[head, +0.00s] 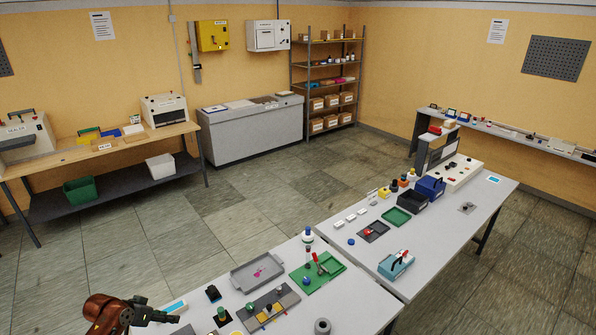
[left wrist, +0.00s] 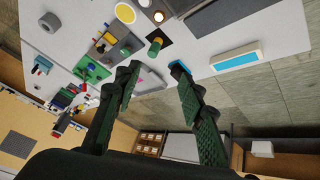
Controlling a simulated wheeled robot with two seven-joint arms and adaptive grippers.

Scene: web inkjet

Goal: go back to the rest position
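My left gripper (head: 158,313) shows at the bottom left of the head view, beside the left end of the near table (head: 345,297). In the left wrist view my left gripper (left wrist: 155,76) has its two dark green fingers spread apart. Nothing is held between them; the table and floor show through the gap. My right gripper is in neither view.
Near the left gripper lie a blue-and-white block (head: 174,307) and a green-topped cylinder (head: 221,315). A second table (head: 455,232) adjoins at the right. Open floor (head: 160,245) lies beyond.

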